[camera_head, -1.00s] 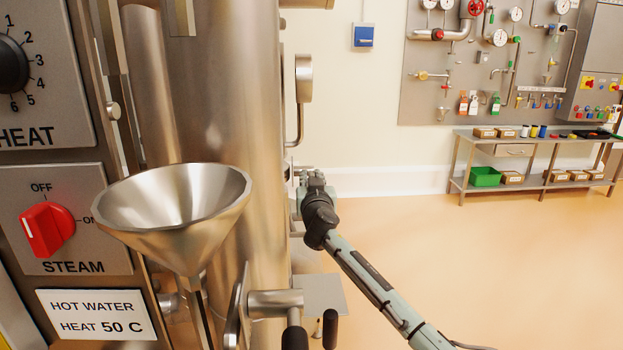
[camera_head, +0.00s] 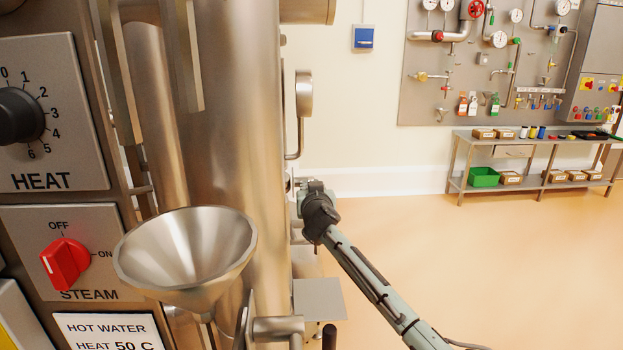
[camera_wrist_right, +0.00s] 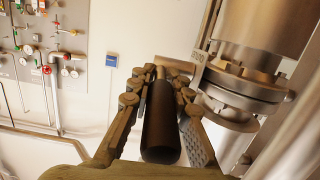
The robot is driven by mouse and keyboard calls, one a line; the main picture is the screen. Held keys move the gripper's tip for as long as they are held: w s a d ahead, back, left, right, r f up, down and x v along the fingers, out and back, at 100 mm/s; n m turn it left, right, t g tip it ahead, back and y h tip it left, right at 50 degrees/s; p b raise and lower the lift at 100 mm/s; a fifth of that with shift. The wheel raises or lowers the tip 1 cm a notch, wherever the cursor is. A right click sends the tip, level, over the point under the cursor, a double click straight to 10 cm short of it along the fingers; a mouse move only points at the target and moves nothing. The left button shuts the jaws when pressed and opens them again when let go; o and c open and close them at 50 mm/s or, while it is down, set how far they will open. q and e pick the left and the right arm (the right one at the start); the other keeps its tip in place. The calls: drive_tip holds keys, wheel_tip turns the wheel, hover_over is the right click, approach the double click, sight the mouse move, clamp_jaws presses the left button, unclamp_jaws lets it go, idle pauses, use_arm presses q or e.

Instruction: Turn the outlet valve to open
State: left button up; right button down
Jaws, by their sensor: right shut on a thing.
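In the right wrist view, a black cylindrical handle (camera_wrist_right: 160,125) lies between the two fingers of my right gripper (camera_wrist_right: 158,85), which is shut on it. The handle's far end meets a metal piece (camera_wrist_right: 175,64) near a steel flanged fitting (camera_wrist_right: 245,88) at the right. In the head view, my right gripper (camera_head: 312,186) is at the right side of the tall steel vessel (camera_head: 240,120), and the handle in it is hidden. I cannot tell the valve's position from these views. My left gripper is not in view.
A steel funnel (camera_head: 187,258) stands in front of the vessel. Left of it is a panel with a red steam knob (camera_head: 65,263) and a black heat knob (camera_head: 20,115). A steel bench (camera_head: 530,150) stands far back right. The floor (camera_head: 480,260) between is clear.

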drive_tip(key=g+p, duration=0.1)
drive_tip(key=r+g, duration=0.1)
drive_tip(key=shift+w+g+p, duration=0.15)
drive_tip(key=shift+g+p, duration=0.15)
drive_tip(key=shift+p, duration=0.05)
drive_tip(key=shift+w+r+g, duration=0.15)
drive_tip(key=shift+r+g, duration=0.15)
drive_tip(key=shift+g, duration=0.6)
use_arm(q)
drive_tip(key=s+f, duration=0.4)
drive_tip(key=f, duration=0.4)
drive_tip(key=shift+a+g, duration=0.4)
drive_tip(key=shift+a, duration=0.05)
use_arm(e)
drive_tip(key=shift+g, duration=0.4)
drive_tip(key=c, duration=1.4)
unclamp_jaws()
drive_tip(key=shift+w+r, duration=0.1)
drive_tip(key=shift+r, duration=0.05)
drive_tip(key=shift+o, duration=0.2)
drive_tip(key=v, duration=1.2)
